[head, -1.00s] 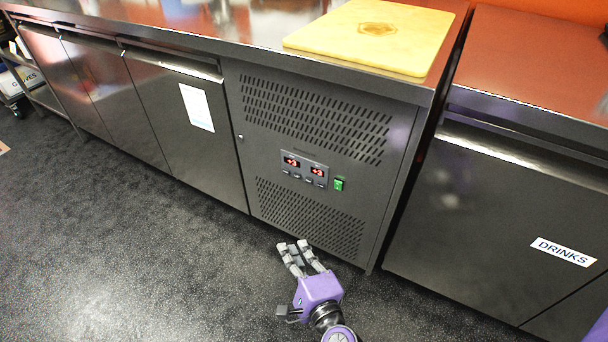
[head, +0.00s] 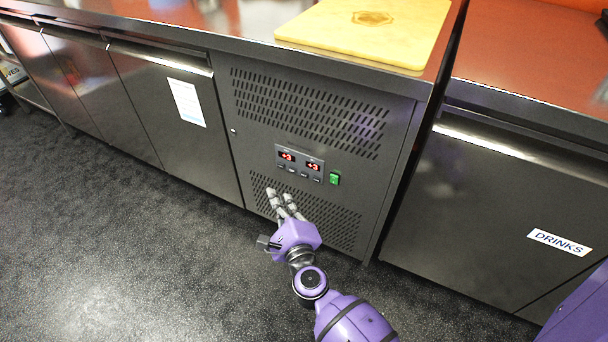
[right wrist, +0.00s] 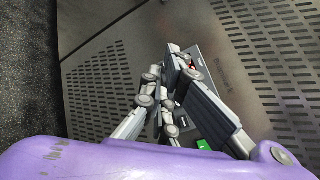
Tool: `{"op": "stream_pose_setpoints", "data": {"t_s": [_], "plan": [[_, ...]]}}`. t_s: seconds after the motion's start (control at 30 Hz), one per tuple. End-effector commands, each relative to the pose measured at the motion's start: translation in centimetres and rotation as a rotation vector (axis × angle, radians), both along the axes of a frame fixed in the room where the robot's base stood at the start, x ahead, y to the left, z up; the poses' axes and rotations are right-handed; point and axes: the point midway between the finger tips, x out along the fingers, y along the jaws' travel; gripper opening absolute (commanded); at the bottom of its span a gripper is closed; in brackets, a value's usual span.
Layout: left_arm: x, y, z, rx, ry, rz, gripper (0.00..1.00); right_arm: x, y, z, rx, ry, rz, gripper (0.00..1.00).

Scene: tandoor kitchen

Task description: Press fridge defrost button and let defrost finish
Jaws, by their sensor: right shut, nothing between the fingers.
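The fridge's control panel (head: 299,163) is set in the grey vented front of the steel counter. It has two red displays that both appear to read +3, and a row of small buttons below them. A green switch (head: 335,178) sits just right of the panel. My right gripper (head: 280,196) is shut and empty, in front of the lower vent, a little below the panel's left part. In the right wrist view the fingers (right wrist: 172,85) hide most of the panel, and part of the green switch (right wrist: 204,145) shows beside them. My left gripper is not in view.
A yellow cutting board (head: 365,32) lies on the counter top above the panel. Steel doors stand to the left, one with a white paper sheet (head: 187,102). A unit labelled DRINKS (head: 560,242) stands to the right. The dark floor at left is clear.

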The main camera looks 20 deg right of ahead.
Motion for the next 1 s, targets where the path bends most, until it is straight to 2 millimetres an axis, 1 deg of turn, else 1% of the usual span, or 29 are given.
{"op": "stream_pose_setpoints", "data": {"t_s": [0.03,0.2,0.4,0.63,1.0], "plan": [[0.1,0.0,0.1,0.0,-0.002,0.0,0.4,0.5,-0.7,0.1,-0.003,-0.001,-0.001,0.0],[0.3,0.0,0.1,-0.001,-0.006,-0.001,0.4,2.0,-2.6,0.0,-0.003,-0.001,0.0,0.0],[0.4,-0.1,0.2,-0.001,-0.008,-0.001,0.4,3.4,-4.3,0.0,-0.001,0.0,0.0,0.0],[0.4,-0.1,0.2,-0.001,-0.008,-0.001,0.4,4.0,-5.2,0.0,-0.001,-0.001,-0.001,0.0],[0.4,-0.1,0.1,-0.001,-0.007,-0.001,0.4,4.0,-5.2,0.0,-0.001,0.0,0.0,0.0]]}}
